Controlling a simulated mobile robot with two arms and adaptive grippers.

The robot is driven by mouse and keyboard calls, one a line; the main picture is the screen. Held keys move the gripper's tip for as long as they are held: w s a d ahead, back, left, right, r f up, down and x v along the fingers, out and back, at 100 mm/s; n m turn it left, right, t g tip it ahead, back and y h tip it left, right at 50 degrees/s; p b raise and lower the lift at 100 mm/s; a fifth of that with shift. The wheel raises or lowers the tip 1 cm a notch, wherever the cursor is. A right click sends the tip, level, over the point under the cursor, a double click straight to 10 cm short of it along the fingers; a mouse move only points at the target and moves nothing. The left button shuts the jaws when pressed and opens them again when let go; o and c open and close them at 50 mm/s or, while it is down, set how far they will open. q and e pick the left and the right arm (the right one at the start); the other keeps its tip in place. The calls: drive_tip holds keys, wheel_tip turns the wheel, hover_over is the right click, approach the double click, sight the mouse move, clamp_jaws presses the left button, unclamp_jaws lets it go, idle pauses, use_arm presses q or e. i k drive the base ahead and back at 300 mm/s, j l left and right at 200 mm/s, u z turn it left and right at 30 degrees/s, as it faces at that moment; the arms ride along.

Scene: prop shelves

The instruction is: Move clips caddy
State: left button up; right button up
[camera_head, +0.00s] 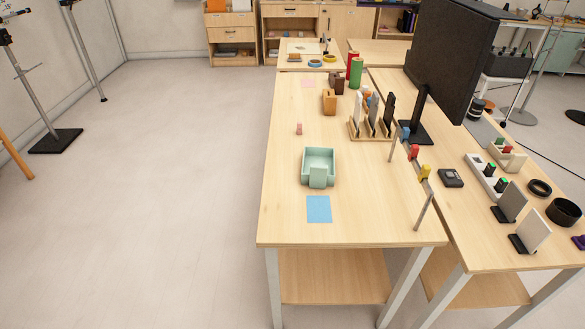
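A mint green open caddy (319,159) stands upright on the near wooden table (285,215), with a small raised block at its front. It looks empty; no clips show in it. A flat light blue square (318,209) lies just in front of it, apart from it. Blue (405,133), red (413,152) and yellow (425,172) clip-like pieces sit along a rail at the table's right edge. Neither of my grippers is in view.
A wooden rack with upright panels (373,115), brown blocks (329,103) and red and green cylinders (356,72) stand farther back. A small pink block (299,128) stands behind the caddy. A large black monitor (449,55) stands to the right. The floor at left is mostly clear.

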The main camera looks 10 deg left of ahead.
sight(318, 166)
drive_tip(key=z, duration=0.4)
drive_tip(key=i+j+z, duration=0.2)
drive_tip(key=j, duration=0.25)
drive_tip(key=i+j+z, duration=0.25)
drive_tip(key=j, duration=0.25)
drive_tip(key=j+z, duration=0.2)
drive_tip(key=j, duration=0.3)
drive_tip(key=j+z, duration=0.2)
drive_tip(key=j, duration=0.35)
drive_tip(key=i, duration=0.05)
